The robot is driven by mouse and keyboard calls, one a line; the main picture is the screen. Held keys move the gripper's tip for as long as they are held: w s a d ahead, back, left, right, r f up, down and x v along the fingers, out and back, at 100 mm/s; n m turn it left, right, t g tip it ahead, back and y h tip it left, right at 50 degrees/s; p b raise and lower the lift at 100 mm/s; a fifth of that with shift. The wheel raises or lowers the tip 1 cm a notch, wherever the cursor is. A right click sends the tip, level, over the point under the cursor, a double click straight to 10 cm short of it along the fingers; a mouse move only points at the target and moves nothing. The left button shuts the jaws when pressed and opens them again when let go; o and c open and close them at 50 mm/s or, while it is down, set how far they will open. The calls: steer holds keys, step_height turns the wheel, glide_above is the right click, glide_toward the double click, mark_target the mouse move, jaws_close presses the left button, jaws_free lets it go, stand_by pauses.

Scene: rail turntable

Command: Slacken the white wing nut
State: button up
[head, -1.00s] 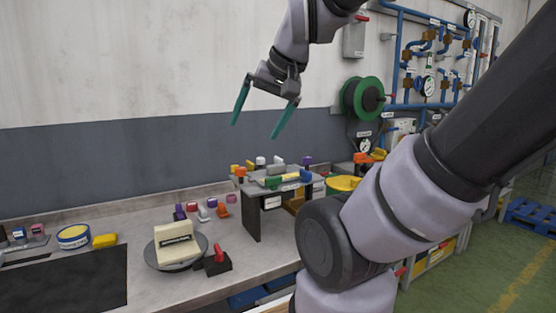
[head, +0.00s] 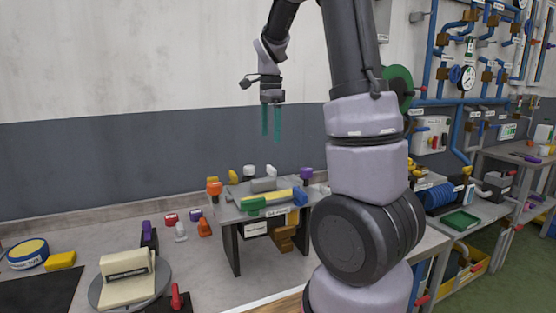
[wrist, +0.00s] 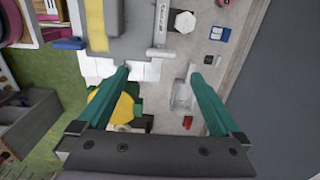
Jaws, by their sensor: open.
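My gripper (head: 271,138) is open and empty, pointing down in the air above the raised grey stand in the head view. In the wrist view, its two green fingers (wrist: 160,72) are spread apart with nothing held between them. A small white piece (head: 249,171) stands at the back of the stand, below and left of my fingers. Another small white piece (head: 181,230) stands on the bench, left of the stand. Both are too small to tell which is the wing nut. My gripper touches neither.
The stand (head: 232,211) carries an orange knob (head: 214,188), a purple knob (head: 306,175), a green block (head: 253,206) and a yellow bar. A cream block (head: 127,274) sits on a round plate at the left. Blue pipework (head: 440,60) is at the right. The air around my gripper is clear.

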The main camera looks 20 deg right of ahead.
mark_target(271, 167)
steer(key=f, duration=1.1)
steer(key=shift+w+d, duration=0.2)
steer(key=shift+w, duration=0.05)
steer(key=c, duration=1.2)
